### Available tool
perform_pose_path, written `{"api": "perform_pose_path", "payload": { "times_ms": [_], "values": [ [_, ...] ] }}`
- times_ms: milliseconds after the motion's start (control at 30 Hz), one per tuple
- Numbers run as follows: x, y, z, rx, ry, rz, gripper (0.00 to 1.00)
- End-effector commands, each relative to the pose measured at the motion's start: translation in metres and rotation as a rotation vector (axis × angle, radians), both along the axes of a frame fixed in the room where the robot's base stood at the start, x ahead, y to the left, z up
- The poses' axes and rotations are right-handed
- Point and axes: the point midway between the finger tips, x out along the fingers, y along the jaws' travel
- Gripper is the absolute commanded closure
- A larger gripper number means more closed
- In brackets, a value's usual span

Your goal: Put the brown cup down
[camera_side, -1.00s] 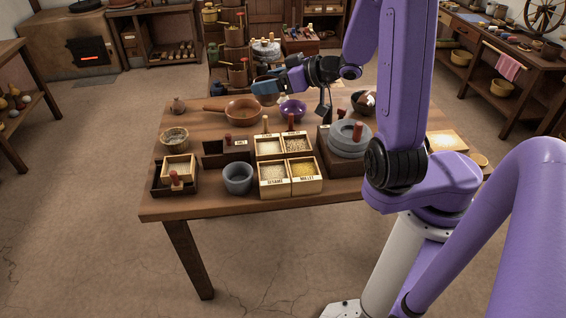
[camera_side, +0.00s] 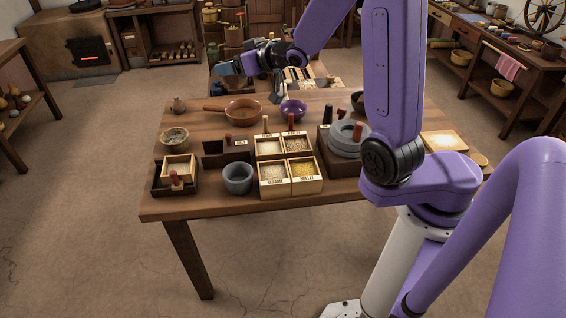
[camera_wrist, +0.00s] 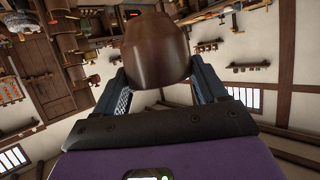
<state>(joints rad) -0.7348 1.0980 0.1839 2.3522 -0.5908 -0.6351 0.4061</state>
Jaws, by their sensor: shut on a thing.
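The brown cup (camera_wrist: 157,50) shows large and smooth at the top middle of the wrist view, between the two blue fingers of my gripper (camera_wrist: 158,80). My gripper is shut on it. In the side view my gripper (camera_side: 236,66) is up beyond the far edge of the wooden table (camera_side: 205,200), above the far left part. I cannot make out the cup clearly there.
On the table stand a brown pan (camera_side: 242,112), a purple bowl (camera_side: 293,109), a grey pot (camera_side: 238,179), grain boxes (camera_side: 274,191) and a stone quern (camera_side: 346,143). A stand with boxes (camera_side: 305,76) is behind the table.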

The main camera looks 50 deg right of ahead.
Motion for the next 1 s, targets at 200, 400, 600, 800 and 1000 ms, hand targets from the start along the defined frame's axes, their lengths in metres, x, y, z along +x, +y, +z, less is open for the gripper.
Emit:
{"api": "perform_pose_path", "payload": {
  "times_ms": [200,400,600,800,1000],
  "values": [
    [0.001,0.0,0.001,0.002,-0.001,-0.004,0.61],
    [0.003,0.0,0.0,0.001,0.001,0.008,0.61],
    [0.03,0.01,-0.007,0.0,0.002,0.127,0.68],
    [0.069,0.035,-0.027,0.002,0.005,0.371,0.68],
    [0.093,0.064,-0.059,0.005,0.005,0.632,0.68]
  ]
}}
